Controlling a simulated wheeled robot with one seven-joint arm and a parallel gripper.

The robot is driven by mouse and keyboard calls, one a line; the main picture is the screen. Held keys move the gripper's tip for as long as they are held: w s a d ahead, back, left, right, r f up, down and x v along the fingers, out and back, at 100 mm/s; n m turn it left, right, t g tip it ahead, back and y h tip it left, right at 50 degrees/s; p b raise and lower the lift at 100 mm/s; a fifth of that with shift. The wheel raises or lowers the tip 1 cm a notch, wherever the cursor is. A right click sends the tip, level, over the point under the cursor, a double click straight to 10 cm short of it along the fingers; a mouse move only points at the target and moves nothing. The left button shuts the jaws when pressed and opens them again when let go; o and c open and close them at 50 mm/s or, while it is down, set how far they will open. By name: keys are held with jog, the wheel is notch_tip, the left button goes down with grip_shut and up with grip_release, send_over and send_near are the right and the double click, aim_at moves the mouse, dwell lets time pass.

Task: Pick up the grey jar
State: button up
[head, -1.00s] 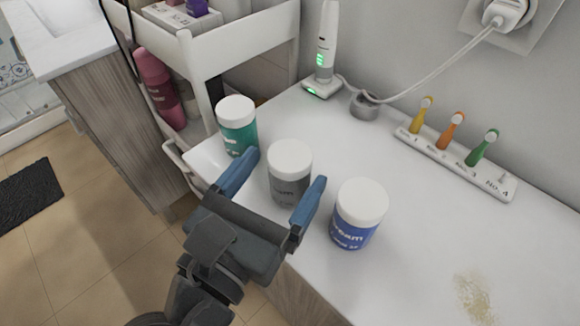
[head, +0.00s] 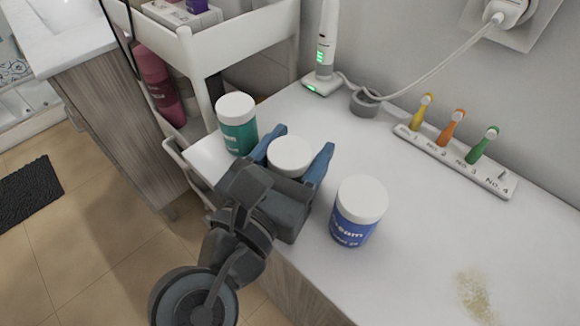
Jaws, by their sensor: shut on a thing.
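The grey jar stands between the fingers of my gripper (head: 294,158); mostly its white lid (head: 290,154) shows, and its grey body is largely hidden behind the gripper. The two blue fingers lie on either side of the jar, and my gripper is shut on it. The jar looks upright on the white countertop; I cannot tell whether it is lifted. A green jar (head: 238,136) with a white lid stands just left of the left finger. A blue jar (head: 352,226) with a white lid stands to the right, apart from the right finger.
A white cart (head: 232,42) stands at the back left. An electric toothbrush on its charger (head: 324,84) and a small grey cup (head: 364,103) are behind. A holder (head: 484,172) with coloured brush heads lies at the right. The countertop (head: 420,235) is free at the front right, apart from a stain.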

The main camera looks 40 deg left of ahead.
aim_at(293, 145)
jog(key=c, duration=0.4)
jog(key=shift+r, duration=0.1)
jog(key=shift+r, duration=0.5)
jog(key=shift+s+r+p, duration=0.2)
jog(key=shift+s+r, duration=0.05)
jog(key=shift+r, duration=0.35)
jog(key=shift+s+r+p, duration=0.15)
jog(key=shift+s+r, duration=0.05)
jog(key=shift+r, duration=0.4)
jog(key=v, duration=1.7)
